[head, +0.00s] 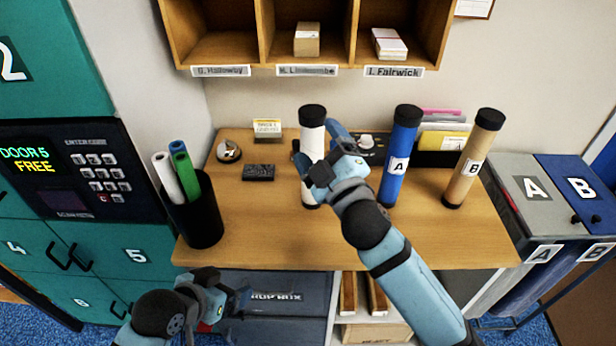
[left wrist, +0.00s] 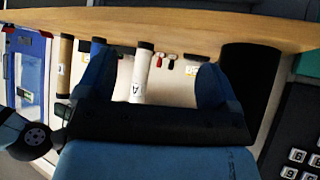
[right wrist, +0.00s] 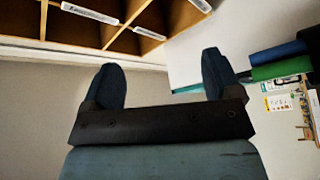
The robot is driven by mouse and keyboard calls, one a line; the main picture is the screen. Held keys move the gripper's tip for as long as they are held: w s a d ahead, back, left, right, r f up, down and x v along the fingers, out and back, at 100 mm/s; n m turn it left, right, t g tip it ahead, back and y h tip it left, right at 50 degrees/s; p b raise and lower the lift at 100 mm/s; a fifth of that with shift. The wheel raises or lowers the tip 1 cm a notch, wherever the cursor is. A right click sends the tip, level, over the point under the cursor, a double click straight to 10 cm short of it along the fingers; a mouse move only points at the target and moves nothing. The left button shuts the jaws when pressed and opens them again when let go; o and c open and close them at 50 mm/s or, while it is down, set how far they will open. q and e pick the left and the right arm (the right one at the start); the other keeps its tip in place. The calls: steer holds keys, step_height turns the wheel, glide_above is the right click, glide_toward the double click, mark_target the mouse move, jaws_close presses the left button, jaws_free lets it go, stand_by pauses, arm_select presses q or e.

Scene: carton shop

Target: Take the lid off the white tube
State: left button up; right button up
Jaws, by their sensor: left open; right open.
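The white tube (head: 312,140) stands upright on the wooden counter, with its black lid (head: 312,113) on top. My right gripper (head: 318,158) is open in front of the tube's upper half, below the lid, and hides part of the tube; I cannot tell whether they touch. In the right wrist view, no tube shows between its open fingers (right wrist: 168,80). My left gripper (head: 232,298) is open and empty, low in front of the counter. The white tube also shows upside down in the left wrist view (left wrist: 143,70), with a dark letter on it.
A blue tube (head: 396,140) marked A and a brown tube (head: 475,155) marked B stand to the right. A black bin (head: 205,215) with rolls stands left. Pigeonholes (head: 310,60) hang above. The counter front (head: 300,245) is clear.

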steer(key=a+r+n+g+y, duration=0.55)
steer(key=a+n+y, duration=0.4)
steer(key=n, duration=0.25)
steer(key=s+a+r+n+g+y, duration=0.1)
steer(key=s+a+n+g, duration=0.2)
steer(key=a+n+g, duration=0.9)
steer(key=n+g+h, duration=0.1)
steer(key=n+h, duration=1.2)
steer(key=h, duration=0.7)
glide_above(312, 111)
steer(key=shift+r, duration=0.35)
steer(key=shift+d+r, duration=0.1)
arm_select(q)
steer(key=w+d+r+m+t+h, duration=0.1)
steer(key=w+d+r+t+h, duration=0.1)
steer(key=w+d, duration=0.3)
steer(key=w+d+r+t+h, duration=0.2)
steer(key=w+d, duration=0.4)
steer(key=w, duration=0.8)
steer(key=w+d+r+m+t+h, duration=0.1)
steer(key=w+d+r, duration=0.3)
steer(key=w, duration=0.5)
steer(key=shift+w+d+m+t+h, duration=0.35)
steer(key=shift+d+h, duration=0.25)
steer(key=shift+d, duration=0.2)
